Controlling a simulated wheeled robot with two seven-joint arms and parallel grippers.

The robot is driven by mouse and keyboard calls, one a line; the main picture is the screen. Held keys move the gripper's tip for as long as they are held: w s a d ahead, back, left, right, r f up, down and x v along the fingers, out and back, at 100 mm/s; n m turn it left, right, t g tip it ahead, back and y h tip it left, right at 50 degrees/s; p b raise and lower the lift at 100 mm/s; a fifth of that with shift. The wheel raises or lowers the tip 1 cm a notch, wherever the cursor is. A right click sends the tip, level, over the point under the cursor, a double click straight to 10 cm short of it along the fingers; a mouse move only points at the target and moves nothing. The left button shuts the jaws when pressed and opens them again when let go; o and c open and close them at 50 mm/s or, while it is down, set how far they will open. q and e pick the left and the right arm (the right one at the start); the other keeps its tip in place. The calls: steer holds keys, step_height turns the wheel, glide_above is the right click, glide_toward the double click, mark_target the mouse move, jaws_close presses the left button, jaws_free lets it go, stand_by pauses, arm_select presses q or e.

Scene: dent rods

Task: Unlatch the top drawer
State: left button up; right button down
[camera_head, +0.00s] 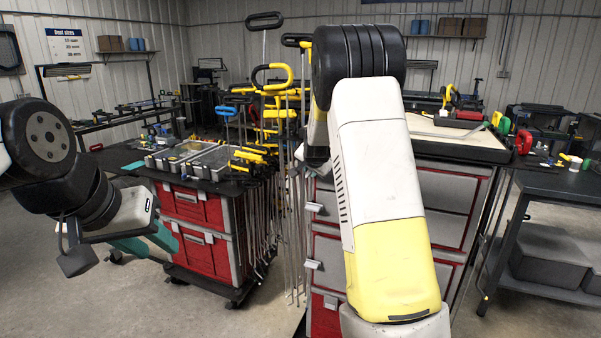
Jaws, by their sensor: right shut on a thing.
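The drawer cabinet (450,205) stands right of centre, with grey drawer fronts edged in red. Its top drawer lies just below the worktop and is mostly behind my right arm. Silver latch-like pieces (313,207) stick out at the left edge of the lower drawers. My right gripper (316,156) shows only as a dark part at the cabinet's upper left edge, level with the top drawer. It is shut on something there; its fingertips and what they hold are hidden.
A red tool cart (205,268) with grey bins stands left of the cabinet. Between them is a rack of long rods with yellow, blue and black handles (271,77). A dark bench (555,185) stands at the right. The floor at the lower left is clear.

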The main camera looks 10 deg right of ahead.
steer(key=shift+w+a+r+n+g+h, duration=0.1)
steer(key=shift+w+a+n+g+h, duration=0.2)
steer(key=shift+n+g+h, duration=0.5)
steer(key=shift+w+a+r+n+g+h, duration=0.15)
steer(key=shift+a+n+g+h, duration=0.3)
steer(key=shift+h, duration=0.55)
steer(key=shift+d, duration=0.1)
steer(key=c, duration=1.5)
jaws_free()
steer(key=shift+f, duration=0.1)
steer(key=v, duration=0.7)
steer(key=shift+s+r, duration=0.15)
steer(key=shift+r, duration=0.15)
